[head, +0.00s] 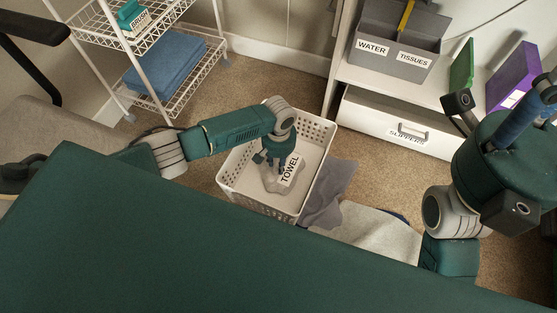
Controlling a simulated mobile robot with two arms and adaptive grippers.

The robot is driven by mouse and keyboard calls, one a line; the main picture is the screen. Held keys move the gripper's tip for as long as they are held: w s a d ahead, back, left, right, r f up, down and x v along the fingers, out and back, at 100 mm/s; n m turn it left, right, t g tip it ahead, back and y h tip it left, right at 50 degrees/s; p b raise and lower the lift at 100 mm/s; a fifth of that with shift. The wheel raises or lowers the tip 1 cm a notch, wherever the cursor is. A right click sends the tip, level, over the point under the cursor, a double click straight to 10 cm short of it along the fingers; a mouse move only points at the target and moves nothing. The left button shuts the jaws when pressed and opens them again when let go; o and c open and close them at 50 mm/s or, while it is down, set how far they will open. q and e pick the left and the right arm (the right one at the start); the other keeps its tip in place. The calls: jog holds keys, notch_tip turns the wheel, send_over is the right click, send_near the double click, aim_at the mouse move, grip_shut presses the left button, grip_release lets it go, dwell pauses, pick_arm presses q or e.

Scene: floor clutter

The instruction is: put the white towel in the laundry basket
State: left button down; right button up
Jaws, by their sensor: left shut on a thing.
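The white towel (270,184), with a TOWEL label, hangs bunched inside the white laundry basket (228,186). My left gripper (276,166) reaches down into the basket from above and is shut on the towel. Whether the towel touches the basket floor is hard to tell. My right arm is folded at the right edge, close to the camera and away from the basket. The state of its gripper (503,98) is unclear.
A grey cloth (327,196) lies against the basket's right side, with a pale mat (375,236) beyond it. A white wire rack (205,62) holds folded blue cloth (165,65). A shelf unit with a SLIPPERS drawer (372,121) stands behind right.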

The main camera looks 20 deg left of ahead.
pick_arm(q)
jog(key=shift+f, duration=0.1)
jog(key=c, duration=1.3)
grip_release()
notch_tip(320, 180, up, 12)
